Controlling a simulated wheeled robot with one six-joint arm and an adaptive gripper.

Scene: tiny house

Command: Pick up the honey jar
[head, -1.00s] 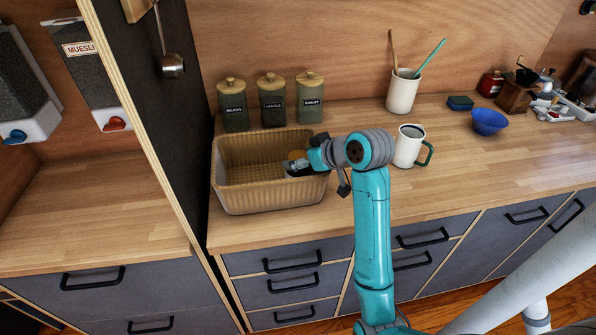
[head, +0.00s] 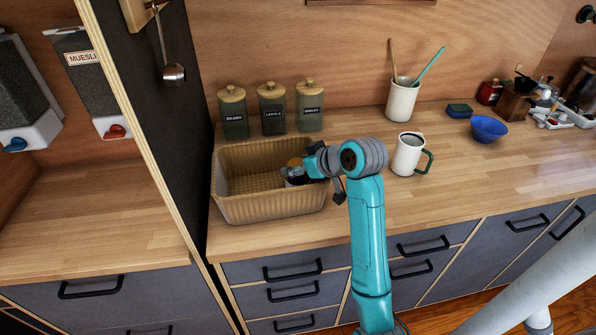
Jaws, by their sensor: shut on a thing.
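The honey jar (head: 294,163) shows only as a small amber-orange top at the right side of the tan ribbed basket (head: 262,206). The rest of it is hidden behind my gripper and the basket wall. My gripper (head: 292,174) reaches in over the basket's right rim from the right and is shut on the jar. The jar's top is at about rim height. I cannot tell whether its base touches the basket floor.
Three labelled canisters (head: 272,110) stand behind the basket. A white mug with a green handle (head: 408,155) stands right of my arm, with a utensil crock (head: 402,98) behind it. A blue bowl (head: 488,129) is farther right. The counter's front right is clear.

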